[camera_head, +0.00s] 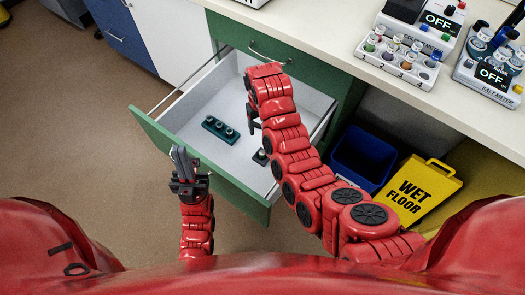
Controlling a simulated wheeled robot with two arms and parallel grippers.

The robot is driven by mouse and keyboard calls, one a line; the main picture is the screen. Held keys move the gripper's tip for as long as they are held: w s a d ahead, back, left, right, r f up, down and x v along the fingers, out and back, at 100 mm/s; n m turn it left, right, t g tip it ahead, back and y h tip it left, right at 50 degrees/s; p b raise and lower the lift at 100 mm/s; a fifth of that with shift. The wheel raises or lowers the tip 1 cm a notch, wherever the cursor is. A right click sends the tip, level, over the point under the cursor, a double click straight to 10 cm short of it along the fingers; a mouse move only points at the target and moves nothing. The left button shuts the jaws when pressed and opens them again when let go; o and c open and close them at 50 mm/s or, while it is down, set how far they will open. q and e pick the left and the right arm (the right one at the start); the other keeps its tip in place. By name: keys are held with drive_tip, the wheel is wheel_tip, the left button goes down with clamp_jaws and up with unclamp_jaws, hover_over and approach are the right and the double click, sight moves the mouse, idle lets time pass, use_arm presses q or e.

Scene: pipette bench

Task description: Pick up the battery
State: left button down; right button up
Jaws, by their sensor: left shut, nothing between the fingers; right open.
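An open green-fronted drawer (196,160) with a pale inside holds a dark teal block (220,129) with several round pale-topped parts, lying in the middle of its floor. A small dark item (261,157) with a pale top lies nearer the drawer's right side, partly beside my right arm. I cannot tell for certain which of these is the battery. My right gripper (252,118) is over the drawer, right of the teal block, open and apart from it; my arm partly hides it. My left gripper (182,163) is shut and empty in front of the drawer's front panel.
The counter (310,30) above carries a vial rack (400,62), a colour meter (424,25) and a salt meter (490,75). A blue bin (362,155) and a yellow wet floor sign (420,190) stand right of the drawer. The floor at left is clear.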

hover_over(262, 152)
drive_tip(key=f, duration=1)
drive_tip(key=shift+a+f, duration=0.2)
drive_tip(key=shift+f, duration=0.85)
drive_tip(key=shift+s+d+f, duration=0.1)
drive_tip(key=shift+f, duration=0.6)
wheel_tip(262, 152, down, 4)
drive_tip(key=b, duration=0.3)
drive_tip(key=shift+r, duration=0.15)
drive_tip(key=shift+d, duration=0.1)
drive_tip(key=shift+c, duration=0.6)
clamp_jaws()
